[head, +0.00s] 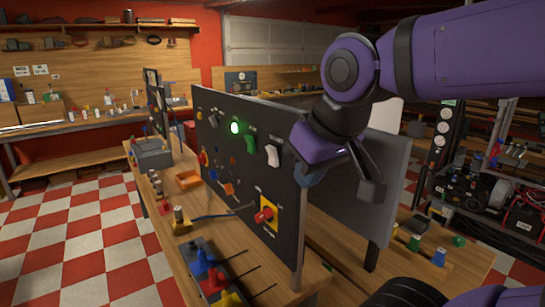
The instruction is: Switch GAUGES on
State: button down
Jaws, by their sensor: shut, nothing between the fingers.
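A dark upright control panel (245,185) stands on a wooden bench and carries several switches, knobs and lamps. Its labels are too small to read, so I cannot tell which switch is GAUGES. Near its top are a lit green lamp (235,127), a green rocker switch (250,143) and a white rocker switch (273,156). A red rotary handle (265,215) sits on a yellow plate lower right. My gripper (370,188) is shut and empty, hanging beside the panel's right edge, in front of a grey board. It appears apart from the switches.
The bench (205,235) holds an orange tray (188,179), small parts, and blue, red and yellow connectors with black leads in front. A grey board (385,195) stands behind the panel. A rack of equipment (470,190) is at right. Checkered floor lies open at left.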

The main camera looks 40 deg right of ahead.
aim_at(274, 159)
jog(key=i+j, duration=0.1)
jog(key=j, duration=0.35)
jog(key=i+j, duration=0.1)
jog(key=j, duration=0.35)
jog(key=i+j, duration=0.1)
jog(key=j, duration=0.35)
jog(key=i+j, duration=0.1)
jog(key=j, duration=0.35)
jog(key=i+j, duration=0.1)
jog(key=j, duration=0.35)
jog(key=i+j, duration=0.1)
jog(key=j, duration=0.35)
jog(key=j+z, duration=0.15)
jog(key=z, duration=2.2)
